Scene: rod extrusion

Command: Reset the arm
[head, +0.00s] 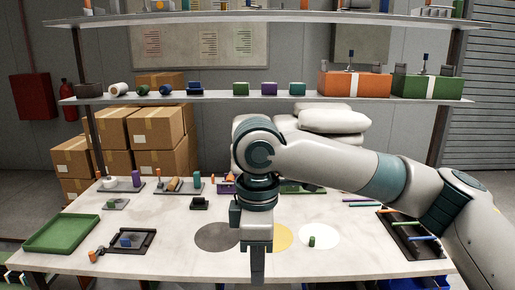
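My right arm (330,165) comes in from the right and reaches across the middle of the worktable. Its gripper (257,270) points straight down over the table's front middle. The fingers overlap into one dark column from this side, so I cannot tell whether they are open or shut. I see no object between them. My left arm and gripper are not in view.
The worktable (180,262) bears a green tray (62,233) at left and a dark tray (131,241) beside it. A small green piece (311,241) stands on a white circle. A dark rod tray (418,240) lies at right. Shelves (215,98) run behind.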

